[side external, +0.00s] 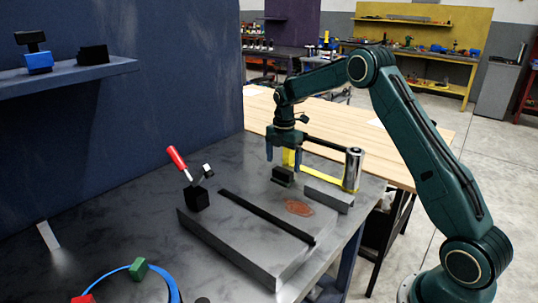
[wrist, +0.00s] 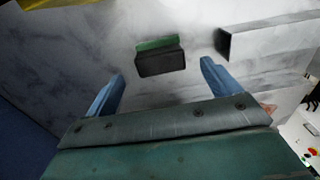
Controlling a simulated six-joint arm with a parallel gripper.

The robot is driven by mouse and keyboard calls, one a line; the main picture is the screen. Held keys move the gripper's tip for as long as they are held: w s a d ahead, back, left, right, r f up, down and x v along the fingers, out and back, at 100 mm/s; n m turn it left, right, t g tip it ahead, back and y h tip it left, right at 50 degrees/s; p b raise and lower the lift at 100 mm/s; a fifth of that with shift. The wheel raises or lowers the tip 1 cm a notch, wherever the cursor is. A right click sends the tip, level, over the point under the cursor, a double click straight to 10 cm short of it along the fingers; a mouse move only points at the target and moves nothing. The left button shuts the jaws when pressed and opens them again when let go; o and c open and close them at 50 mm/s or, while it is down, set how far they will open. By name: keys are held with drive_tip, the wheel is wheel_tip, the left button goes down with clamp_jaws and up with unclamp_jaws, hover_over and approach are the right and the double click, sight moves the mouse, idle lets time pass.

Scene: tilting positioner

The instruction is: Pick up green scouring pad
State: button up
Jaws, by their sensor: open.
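A green strip (wrist: 157,43) shows along the far edge of a dark block (wrist: 160,63) in the wrist view. It looks like the green scouring pad, but I cannot tell if it is part of the block or behind it. In the side external view the dark block (side external: 283,175) sits on the grey table, behind the raised grey plate, and no green shows on it. My gripper (side external: 283,161) is open and empty, pointing down above the block. In the wrist view the block lies ahead of the gap between its blue fingers (wrist: 162,72), apart from both.
A grey rectangular bar (side external: 328,198) lies right of the block. A red-handled tool (side external: 178,158) stands in a black holder (side external: 196,199). A green block (side external: 138,268) sits by a blue ring.

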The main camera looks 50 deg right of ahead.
sight(283, 170)
drive_tip(key=shift+f, duration=2.45)
drive_tip(key=c, duration=1.1)
drive_tip(key=shift+r, duration=0.2)
wheel_tip(283, 170, up, 20)
drive_tip(key=shift+f, duration=0.15)
